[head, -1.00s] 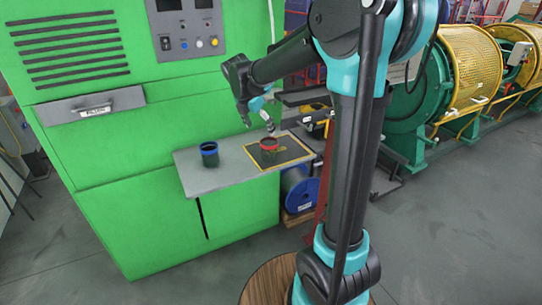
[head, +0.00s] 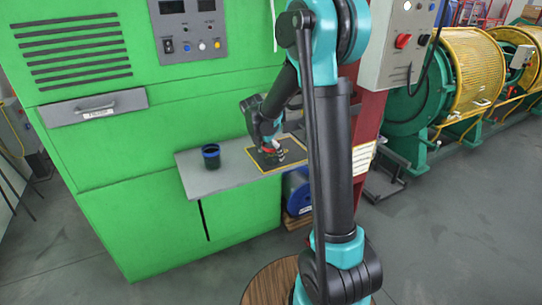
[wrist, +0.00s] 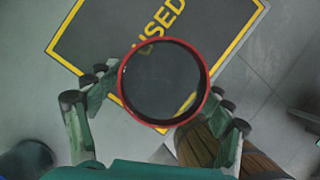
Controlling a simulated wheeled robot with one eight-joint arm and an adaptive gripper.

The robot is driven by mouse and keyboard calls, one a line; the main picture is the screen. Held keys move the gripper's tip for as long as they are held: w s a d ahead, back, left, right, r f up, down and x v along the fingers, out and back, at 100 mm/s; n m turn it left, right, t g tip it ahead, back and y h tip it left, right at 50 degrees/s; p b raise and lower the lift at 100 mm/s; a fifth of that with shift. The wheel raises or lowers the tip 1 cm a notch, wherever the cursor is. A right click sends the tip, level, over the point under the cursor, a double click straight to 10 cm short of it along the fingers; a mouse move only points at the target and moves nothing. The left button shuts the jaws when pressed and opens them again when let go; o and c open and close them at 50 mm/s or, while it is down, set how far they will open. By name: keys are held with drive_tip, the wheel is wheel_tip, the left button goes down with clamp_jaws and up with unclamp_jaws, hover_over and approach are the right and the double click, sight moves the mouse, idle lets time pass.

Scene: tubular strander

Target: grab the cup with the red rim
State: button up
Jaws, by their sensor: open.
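The cup with the red rim (wrist: 163,83) is seen from above in the wrist view, dark inside, at the yellow-edged dark mat. In the head view it is mostly hidden by my gripper (head: 268,148), with a bit of red showing. In the wrist view my gripper (wrist: 157,112) is open, with one finger on each side of the cup's near half. I cannot tell whether the fingers touch it. A second cup with a blue rim (head: 211,157) stands to the left on the grey shelf.
The grey shelf (head: 215,182) juts from the green cabinet (head: 150,190). The yellow-bordered mat (head: 293,157) lies on its right part. A grey control box (head: 398,45) is at the right of my arm.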

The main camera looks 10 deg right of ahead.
drive_tip(key=shift+w+d+f, duration=0.15)
drive_tip(key=shift+w+f, duration=0.05)
drive_tip(key=shift+f, duration=0.4)
drive_tip(key=shift+c, duration=0.5)
drive_tip(key=c, duration=1.1)
drive_tip(key=shift+c, duration=0.2)
